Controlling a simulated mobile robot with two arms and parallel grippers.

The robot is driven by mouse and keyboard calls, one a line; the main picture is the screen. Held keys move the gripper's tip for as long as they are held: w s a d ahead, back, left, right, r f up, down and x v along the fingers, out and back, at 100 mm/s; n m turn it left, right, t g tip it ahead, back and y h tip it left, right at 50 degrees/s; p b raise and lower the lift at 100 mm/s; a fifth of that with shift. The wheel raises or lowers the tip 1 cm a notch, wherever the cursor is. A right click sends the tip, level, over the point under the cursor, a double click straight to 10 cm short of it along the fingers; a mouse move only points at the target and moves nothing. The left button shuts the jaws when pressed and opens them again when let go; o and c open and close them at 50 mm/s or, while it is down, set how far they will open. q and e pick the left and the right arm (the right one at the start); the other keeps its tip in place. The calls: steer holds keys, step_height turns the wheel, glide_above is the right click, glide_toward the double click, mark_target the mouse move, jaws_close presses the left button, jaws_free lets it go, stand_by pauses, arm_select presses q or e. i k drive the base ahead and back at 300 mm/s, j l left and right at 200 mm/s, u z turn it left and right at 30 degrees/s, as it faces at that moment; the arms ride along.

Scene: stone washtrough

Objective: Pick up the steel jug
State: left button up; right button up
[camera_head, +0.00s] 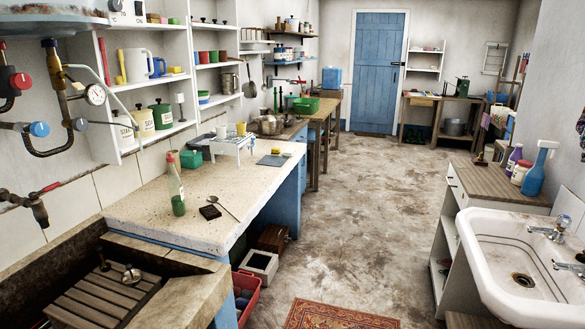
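A small steel vessel (228,83) stands upright on a wall shelf at the left, above the counter. It looks like the steel jug, but it is too small to make out a spout clearly. A grey metal pot (455,127) also shows far off under the back right table. Neither of my grippers is in view.
A pale stone counter (135,212) with a green-based bottle (176,190), a spoon (224,207) and a white rack (228,142) runs along the left. A stone trough (55,250) is in front. A white sink (490,245) stands right. The middle floor is clear.

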mark_target(264, 111)
steer(key=i+l+z, duration=0.1)
steer(key=i+z, duration=0.2)
steer(key=i, duration=0.8)
steer(key=i+j+z, duration=0.1)
steer(key=i+z, duration=0.15)
steer(key=i, duration=0.85)
steer(key=i+u, duration=0.1)
steer(key=i, duration=0.4)
steer(key=i+l+u, duration=0.1)
steer(key=i, duration=0.35)
steer(key=i+l+u, duration=0.1)
steer(key=i, duration=0.4)
steer(key=i+l+u, duration=0.1)
steer(key=i, duration=0.35)
steer(key=i+l+u, duration=0.15)
steer(key=i+u, duration=0.2)
steer(key=i+l+u, duration=0.75)
steer(key=i+j, duration=0.05)
steer(key=j, duration=0.05)
